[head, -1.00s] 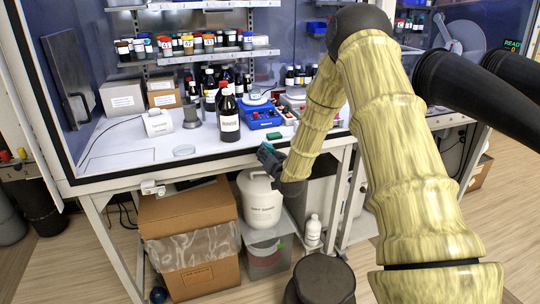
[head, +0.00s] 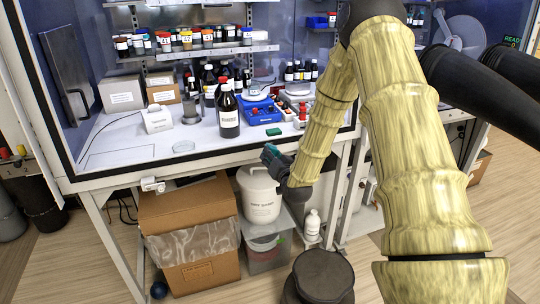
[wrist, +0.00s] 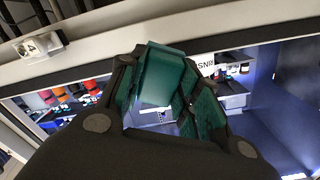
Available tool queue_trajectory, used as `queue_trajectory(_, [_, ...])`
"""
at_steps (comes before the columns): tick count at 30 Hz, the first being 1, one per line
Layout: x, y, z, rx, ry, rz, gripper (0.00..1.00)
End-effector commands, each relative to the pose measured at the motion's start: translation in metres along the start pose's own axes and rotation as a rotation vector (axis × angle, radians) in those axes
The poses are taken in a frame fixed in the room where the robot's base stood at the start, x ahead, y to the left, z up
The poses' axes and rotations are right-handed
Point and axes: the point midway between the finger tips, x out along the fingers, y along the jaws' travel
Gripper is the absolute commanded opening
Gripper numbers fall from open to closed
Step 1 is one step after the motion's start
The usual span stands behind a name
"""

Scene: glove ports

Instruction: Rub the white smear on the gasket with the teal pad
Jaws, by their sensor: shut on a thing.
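My gripper (head: 273,160) is in front of the bench, just below its front edge in the head view. It is shut on the teal pad (wrist: 165,72), which stands out between the fingers in the wrist view. The finger faces are also teal, so the line between pad and fingers is hard to see. In the head view the pad is too small to make out clearly.
The bench's white front edge (head: 215,160) is close to my gripper. A brown bottle (head: 228,112) and a blue tray (head: 262,113) stand on the bench. Below are a white canister (head: 259,197) and a cardboard box (head: 188,215). Two black tubes (head: 480,95) jut in at right.

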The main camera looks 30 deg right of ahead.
Motion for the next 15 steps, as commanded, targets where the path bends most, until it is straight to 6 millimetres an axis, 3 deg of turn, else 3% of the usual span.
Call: queue_trajectory(15, [-0.0079, -0.0003, 0.0001, 0.000, -0.001, 0.000, 0.11])
